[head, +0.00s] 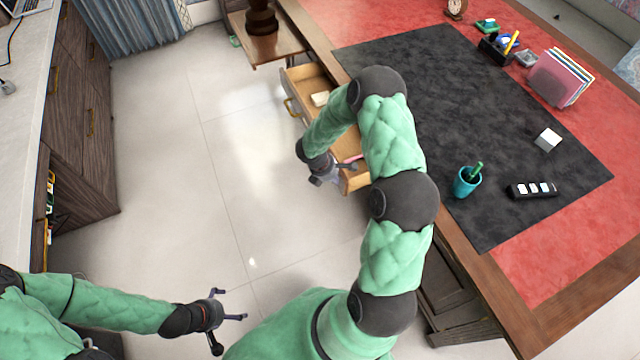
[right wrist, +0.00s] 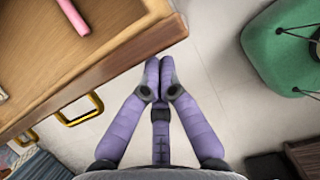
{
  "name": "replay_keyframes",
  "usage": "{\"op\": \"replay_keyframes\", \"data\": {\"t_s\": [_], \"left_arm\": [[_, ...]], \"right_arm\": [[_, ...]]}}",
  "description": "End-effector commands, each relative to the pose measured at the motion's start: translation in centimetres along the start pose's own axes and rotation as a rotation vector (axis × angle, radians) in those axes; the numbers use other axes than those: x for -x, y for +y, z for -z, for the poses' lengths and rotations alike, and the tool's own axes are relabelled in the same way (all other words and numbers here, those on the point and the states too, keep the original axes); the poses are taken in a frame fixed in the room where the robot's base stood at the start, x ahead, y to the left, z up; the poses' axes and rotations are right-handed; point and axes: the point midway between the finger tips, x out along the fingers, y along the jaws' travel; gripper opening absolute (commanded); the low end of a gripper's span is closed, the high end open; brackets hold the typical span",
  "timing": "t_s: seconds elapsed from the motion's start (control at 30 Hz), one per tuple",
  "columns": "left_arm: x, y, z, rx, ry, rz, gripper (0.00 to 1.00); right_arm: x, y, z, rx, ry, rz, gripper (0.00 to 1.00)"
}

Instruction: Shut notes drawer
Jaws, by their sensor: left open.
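The notes drawer (head: 309,78) is a light wooden drawer standing open from the left side of the desk. A pale block and a pink item (head: 352,159) lie in it. Its gold handle (head: 290,107) is on the front face. My right arm hides its middle. My right gripper (head: 330,178) is by the drawer's near front end. In the right wrist view its purple fingers (right wrist: 160,78) are together and empty, beside the drawer's front (right wrist: 125,60); contact cannot be told. My left gripper (head: 228,304) is open and empty over the floor, well away from the drawer.
The desk (head: 590,150) has a red leather top with a black mat (head: 470,110). A teal cup (head: 467,182), a black remote-like item (head: 532,190), a white cube (head: 547,139) and a file holder (head: 560,77) stand on it. The tiled floor left of the drawer is clear.

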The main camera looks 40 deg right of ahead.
Motion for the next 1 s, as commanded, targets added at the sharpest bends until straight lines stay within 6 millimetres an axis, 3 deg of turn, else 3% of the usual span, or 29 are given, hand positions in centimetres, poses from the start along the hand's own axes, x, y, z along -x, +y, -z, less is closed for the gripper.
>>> {"op": "replay_keyframes", "data": {"t_s": [0.2,0.5,0.7,1.0], "left_arm": [[0.0,0.0,0.0,0.000,0.000,0.000,1.00],[0.5,0.2,0.0,0.000,0.000,0.000,1.00],[0.7,0.3,0.0,0.000,0.000,0.000,1.00],[0.9,0.3,0.0,0.000,0.000,0.000,1.00]], "right_arm": [[-2.3,-0.1,-5.9,-0.007,-0.002,0.002,0.00],[-4.8,-0.1,-12.3,-0.004,-0.002,0.002,0.00],[-5.9,0.0,-14.9,-0.003,-0.001,0.001,0.00],[-6.5,0.0,-16.3,0.000,0.000,0.000,0.00]]}}
